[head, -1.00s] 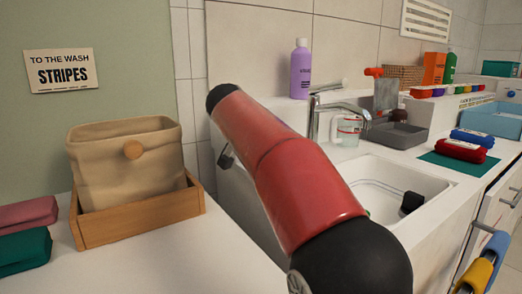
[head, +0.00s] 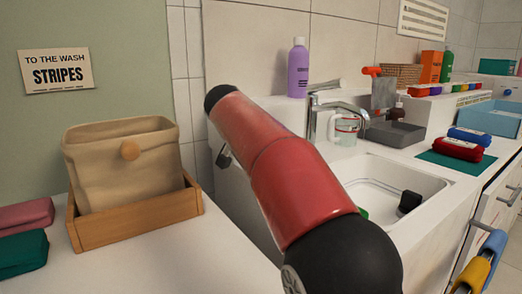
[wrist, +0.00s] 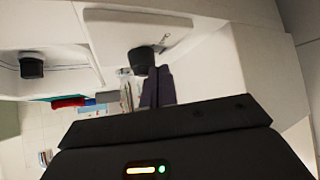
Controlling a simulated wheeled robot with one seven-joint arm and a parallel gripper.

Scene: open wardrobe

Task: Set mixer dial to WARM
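In the wrist view a round black knob (wrist: 141,61) sticks out from a pale panel, with a small metal piece beside it. I cannot read any marking on it, nor be sure it is the mixer dial. My gripper (wrist: 156,72) shows as two dark fingers close together, seemingly shut, their tips just beside the knob; contact is unclear. In the head view my red and black arm hides the gripper. The chrome mixer tap (head: 318,112) stands behind the white sink (head: 375,185). A small dark and metal part (head: 224,158) shows left of my arm.
A purple bottle (head: 298,68), a clear jug (head: 346,128) and a grey tray (head: 394,133) stand near the tap. Rolled red (head: 458,149) and blue towels lie on the right counter. A beige basket (head: 124,170) sits in a wooden tray (head: 137,220) at left.

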